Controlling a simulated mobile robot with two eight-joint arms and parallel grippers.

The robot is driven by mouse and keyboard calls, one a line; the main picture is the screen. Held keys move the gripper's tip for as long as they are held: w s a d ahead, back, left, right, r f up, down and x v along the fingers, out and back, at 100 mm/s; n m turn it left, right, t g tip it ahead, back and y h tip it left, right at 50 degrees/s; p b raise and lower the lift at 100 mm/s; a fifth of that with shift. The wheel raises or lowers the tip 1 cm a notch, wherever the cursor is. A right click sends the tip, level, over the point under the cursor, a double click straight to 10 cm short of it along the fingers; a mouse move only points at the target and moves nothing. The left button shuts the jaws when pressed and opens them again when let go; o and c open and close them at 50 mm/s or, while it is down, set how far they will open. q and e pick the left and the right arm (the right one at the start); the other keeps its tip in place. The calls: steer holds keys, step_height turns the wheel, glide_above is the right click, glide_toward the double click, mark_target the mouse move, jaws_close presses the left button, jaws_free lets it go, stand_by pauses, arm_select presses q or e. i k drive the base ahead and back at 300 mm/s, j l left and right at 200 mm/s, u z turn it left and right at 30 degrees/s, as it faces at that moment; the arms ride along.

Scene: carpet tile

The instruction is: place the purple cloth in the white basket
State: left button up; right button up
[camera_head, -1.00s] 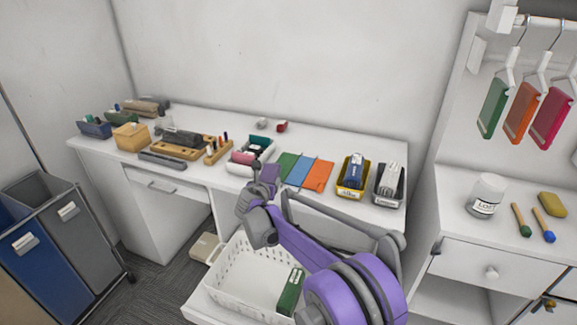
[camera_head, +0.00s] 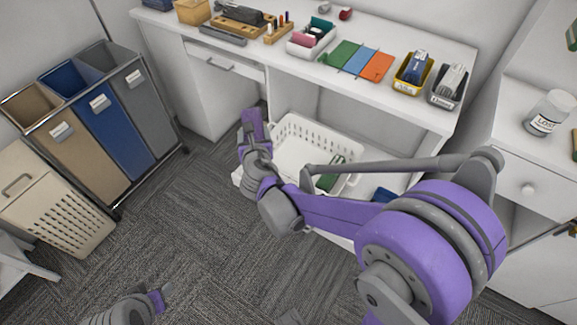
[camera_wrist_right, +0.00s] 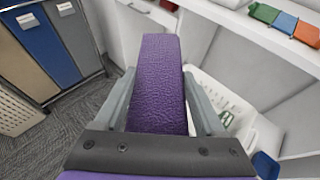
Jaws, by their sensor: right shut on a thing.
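The purple cloth (camera_wrist_right: 160,75) is a textured folded strip between the fingers of my right gripper (camera_wrist_right: 158,108), which is shut on it. In the head view the cloth (camera_head: 252,125) stands up from the gripper (camera_head: 254,148), at the left side of the white basket (camera_head: 288,121) in the picture. The basket has slotted walls and is partly hidden by my right arm. In the right wrist view the basket (camera_wrist_right: 205,88) is behind and right of the cloth.
A dark green item (camera_head: 328,180) lies in the basket's right part. The white desk (camera_head: 300,68) with trays and coloured cards is above and behind. Brown, blue and grey bins (camera_head: 112,135) and a beige hamper (camera_head: 65,215) stand left. Carpet is clear between.

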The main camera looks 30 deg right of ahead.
mark_target(311, 165)
steer(key=l+u, duration=0.2)
steer(key=u, duration=0.25)
steer(key=k+l+u, duration=0.1)
steer(key=u, duration=0.35)
steer(key=k+l, duration=0.25)
steer(key=l, duration=0.15)
steer(key=k+l, duration=0.25)
steer(key=l, duration=0.15)
steer(key=k+l, duration=0.25)
steer(key=l, duration=0.15)
